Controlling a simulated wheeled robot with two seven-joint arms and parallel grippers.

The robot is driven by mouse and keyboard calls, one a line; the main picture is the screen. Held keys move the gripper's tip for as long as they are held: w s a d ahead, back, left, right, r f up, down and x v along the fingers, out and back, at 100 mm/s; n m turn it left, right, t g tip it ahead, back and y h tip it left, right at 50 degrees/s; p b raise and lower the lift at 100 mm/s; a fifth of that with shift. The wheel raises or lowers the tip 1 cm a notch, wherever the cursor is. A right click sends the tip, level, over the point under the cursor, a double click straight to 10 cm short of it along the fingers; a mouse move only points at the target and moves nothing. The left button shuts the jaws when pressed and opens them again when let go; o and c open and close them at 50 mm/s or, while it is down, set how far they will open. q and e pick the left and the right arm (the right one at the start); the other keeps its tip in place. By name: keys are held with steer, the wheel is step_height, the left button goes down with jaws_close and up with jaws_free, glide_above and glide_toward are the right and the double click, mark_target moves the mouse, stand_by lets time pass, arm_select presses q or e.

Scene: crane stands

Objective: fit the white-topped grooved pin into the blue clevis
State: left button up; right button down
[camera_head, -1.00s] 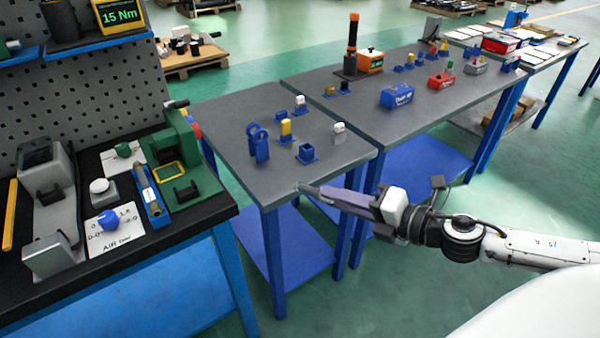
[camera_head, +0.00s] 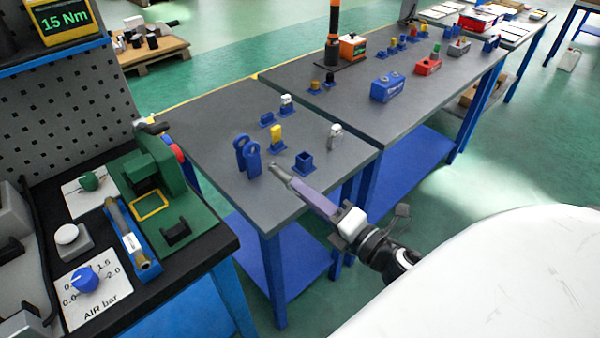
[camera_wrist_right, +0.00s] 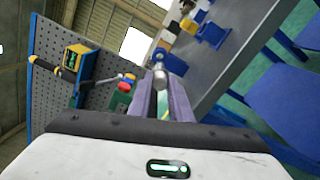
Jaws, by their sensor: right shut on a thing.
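The blue clevis (camera_head: 247,157), with two upright rounded ears, stands near the left front of the grey table. My right gripper (camera_head: 279,172) reaches in from the lower right, its tips just right of and slightly below the clevis in the head view. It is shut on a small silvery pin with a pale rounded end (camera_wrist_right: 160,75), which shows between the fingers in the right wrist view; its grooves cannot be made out. A blue part (camera_wrist_right: 174,63), likely the clevis, shows just behind the pin there. My left gripper is not in view.
A blue square socket (camera_head: 305,163), a yellow part (camera_head: 276,136), a white-topped part (camera_head: 286,103) and a white-grey part (camera_head: 335,135) stand around the clevis. A dark bench with a green fixture (camera_head: 160,180) is at left. The table's front edge lies below the gripper.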

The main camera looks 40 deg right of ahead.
mark_target(288, 176)
steer(key=shift+w+r+p, duration=0.2)
steer(key=shift+w+p, duration=0.35)
steer(key=shift+w, duration=0.65)
steer(key=shift+w+a+f, duration=0.1)
steer(key=shift+w+a, duration=0.05)
steer(key=shift+w, duration=1.3)
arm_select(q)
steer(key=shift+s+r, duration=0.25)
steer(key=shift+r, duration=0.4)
arm_select(e)
steer(key=shift+w, duration=0.1)
arm_select(q)
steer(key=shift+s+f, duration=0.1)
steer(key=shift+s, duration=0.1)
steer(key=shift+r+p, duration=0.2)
steer(key=shift+p, duration=0.2)
arm_select(e)
steer(key=shift+w+a, duration=0.15)
steer(key=shift+w, duration=1.2)
steer(key=shift+w+a, duration=0.1)
steer(key=shift+w, duration=1.25)
steer(key=shift+w+a, duration=0.1)
steer(key=shift+w, duration=1.15)
